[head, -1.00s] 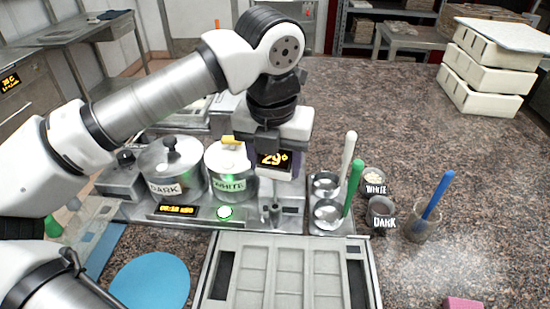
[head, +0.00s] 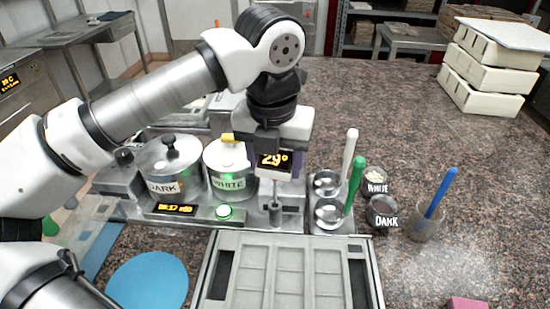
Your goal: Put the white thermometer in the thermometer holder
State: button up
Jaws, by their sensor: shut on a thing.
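The white thermometer (head: 274,175) is upright, with its dark display reading about 29 in orange. My gripper (head: 268,146) is shut on its upper part. A thin stem runs down from the thermometer toward the thermometer holder (head: 276,214), a small metal cylinder on the steel base right of the white pot. The stem's tip is at or just above the holder's top; I cannot tell whether it is inside. My arm comes in from the left, and the gripper's fingers are mostly hidden behind the display.
The pots labelled DARK (head: 171,167) and WHITE (head: 229,173) stand left of the holder. Metal cups with a white spatula (head: 349,154) and a green spatula (head: 355,183) stand close on the right. A mould (head: 288,270) lies in front. The counter's right side has free room.

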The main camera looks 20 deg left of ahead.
aim_at(275, 183)
jog(key=shift+f+b, duration=3.3)
jog(key=shift+f, duration=0.25)
jog(key=o, duration=1.5)
jog(key=shift+r, duration=0.2)
jog(key=shift+r+p, duration=2.1)
jog(key=shift+r, duration=1.3)
jog(key=shift+s+f, duration=0.1)
